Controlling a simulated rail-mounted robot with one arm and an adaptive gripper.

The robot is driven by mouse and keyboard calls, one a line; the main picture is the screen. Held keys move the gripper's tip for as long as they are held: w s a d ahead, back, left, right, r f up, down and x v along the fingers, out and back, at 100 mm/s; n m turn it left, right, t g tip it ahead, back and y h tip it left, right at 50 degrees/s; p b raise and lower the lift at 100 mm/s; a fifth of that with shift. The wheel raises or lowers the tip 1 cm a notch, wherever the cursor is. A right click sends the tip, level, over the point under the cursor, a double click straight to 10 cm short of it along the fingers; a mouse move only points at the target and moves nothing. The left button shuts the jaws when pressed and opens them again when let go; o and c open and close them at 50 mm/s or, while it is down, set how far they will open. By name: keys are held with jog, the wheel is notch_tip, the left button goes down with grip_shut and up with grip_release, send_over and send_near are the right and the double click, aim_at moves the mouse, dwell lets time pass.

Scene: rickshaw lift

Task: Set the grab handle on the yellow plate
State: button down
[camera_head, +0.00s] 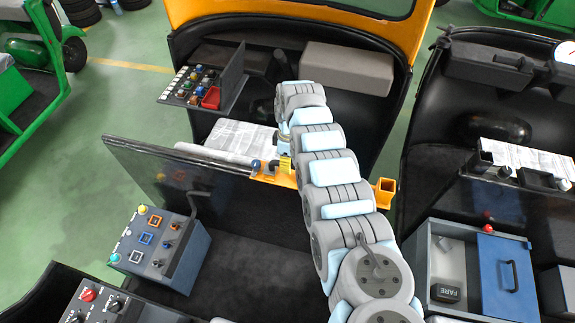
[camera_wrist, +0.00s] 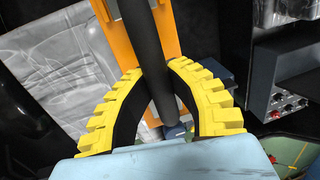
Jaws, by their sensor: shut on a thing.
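My gripper (camera_wrist: 157,75) has yellow toothed fingers with black inner pads, shut around a dark round bar (camera_wrist: 145,35), which looks like the grab handle. The bar runs from the top of the wrist view down between the fingers; its ends are not clear. Behind it is an orange-yellow strip (camera_wrist: 120,42), likely the yellow plate. In the head view this strip (camera_head: 279,179) crosses the edge of the dark partition, with a square socket (camera_head: 385,188) at its right end. There my arm hides the bar, and only a bit of my gripper (camera_head: 285,163) shows. Contact between bar and strip cannot be told.
A dark partition (camera_head: 170,175) stands left of my arm. Printed sheets (camera_head: 240,135) lie behind it. A blue control box (camera_head: 160,248) is in front, and a tray of coloured parts (camera_head: 205,85) behind. A grey box with a blue lid (camera_head: 505,275) is at right.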

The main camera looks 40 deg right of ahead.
jog(key=shift+f, duration=0.55)
dwell(0.8)
jog(key=shift+b, duration=0.3)
jog(key=shift+c, duration=2.1)
grip_release()
jog(key=shift+r, duration=0.1)
jog(key=shift+r+p, duration=3.9)
jog(key=shift+r, duration=0.05)
jog(key=shift+f, duration=0.1)
